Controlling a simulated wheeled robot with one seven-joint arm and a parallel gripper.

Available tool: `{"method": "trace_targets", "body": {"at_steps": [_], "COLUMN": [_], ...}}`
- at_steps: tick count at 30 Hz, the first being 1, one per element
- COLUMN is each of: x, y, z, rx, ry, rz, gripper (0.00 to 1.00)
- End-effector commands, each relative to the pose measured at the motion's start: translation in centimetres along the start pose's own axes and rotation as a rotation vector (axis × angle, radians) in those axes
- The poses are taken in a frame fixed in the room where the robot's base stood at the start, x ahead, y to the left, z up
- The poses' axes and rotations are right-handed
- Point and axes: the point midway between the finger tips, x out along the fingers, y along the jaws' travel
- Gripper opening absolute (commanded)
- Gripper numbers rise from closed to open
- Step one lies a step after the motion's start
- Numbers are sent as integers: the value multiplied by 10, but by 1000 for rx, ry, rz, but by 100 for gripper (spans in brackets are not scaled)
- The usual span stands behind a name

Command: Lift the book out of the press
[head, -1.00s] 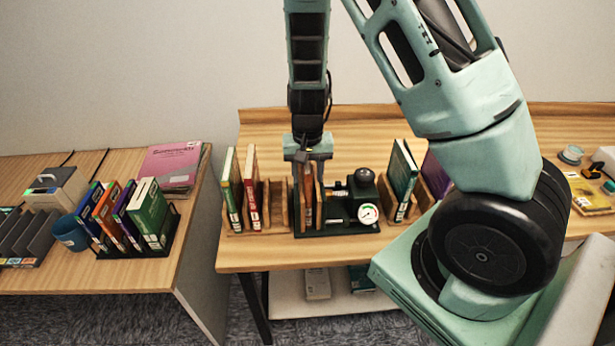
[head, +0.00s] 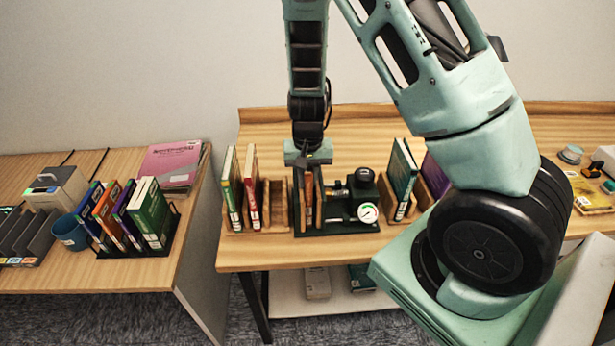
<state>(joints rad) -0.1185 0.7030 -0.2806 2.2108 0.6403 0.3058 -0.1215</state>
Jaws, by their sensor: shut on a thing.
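The press (head: 340,229) has a dark green base, a black block and a round gauge, and stands on the middle table. A book with an orange-brown spine (head: 309,194) is upright between the press's wooden plates. My gripper (head: 308,165) is directly above, pointing down, shut on the book's top edge. The fingertips are small and partly hidden. The book's lower part is still between the plates; whether its bottom is clear of the base I cannot tell.
Wooden racks flank the press: green and red books (head: 250,190) at left, a dark green book (head: 402,180) at right. The left table holds a black rack of books (head: 140,250), a blue cup (head: 70,233) and a pink magazine (head: 172,165). Table space behind the press is clear.

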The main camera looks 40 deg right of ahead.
Motion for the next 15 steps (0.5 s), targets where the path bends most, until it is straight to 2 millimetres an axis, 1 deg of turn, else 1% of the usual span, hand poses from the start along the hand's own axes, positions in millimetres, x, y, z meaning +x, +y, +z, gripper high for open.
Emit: {"method": "trace_targets", "body": {"at_steps": [15], "x": [-3], "y": [4], "z": [0], "rx": [0], "ry": [1], "rz": [0], "gripper": [0]}}
